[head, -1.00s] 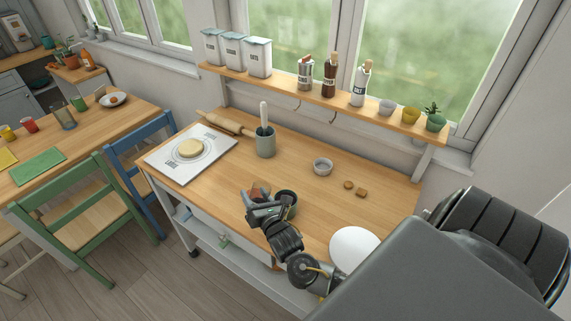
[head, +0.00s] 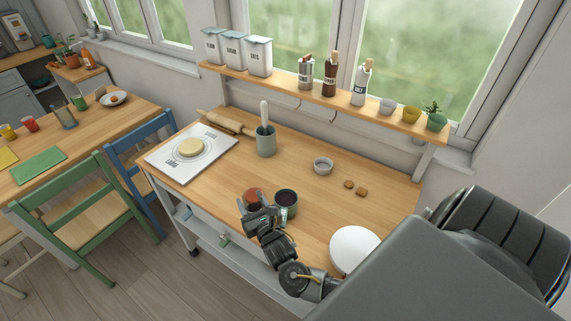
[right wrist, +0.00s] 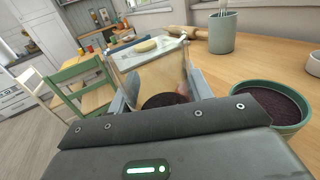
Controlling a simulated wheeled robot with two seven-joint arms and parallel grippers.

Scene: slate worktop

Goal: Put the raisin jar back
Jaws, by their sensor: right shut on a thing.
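My right gripper (head: 262,216) is at the front edge of the wooden worktop, shut on the raisin jar (head: 253,195). In the head view only a reddish-brown part of the jar shows beyond the fingers. In the right wrist view the jar (right wrist: 155,78) is clear, with a dark layer inside, between the fingers of the gripper (right wrist: 160,90). A green pot (head: 287,209) stands just right of the gripper, apart from the jar. Its dark filling shows in the right wrist view, inside the green rim (right wrist: 287,128). My left gripper is out of view.
A wall shelf (head: 285,83) holds white canisters, bottles and small pots, with bare stretches between groups. On the worktop are a utensil crock (head: 265,145), a small bowl (head: 323,166), a white plate (head: 354,248), a rolling pin (head: 222,122) and a pastry mat (head: 160,160).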

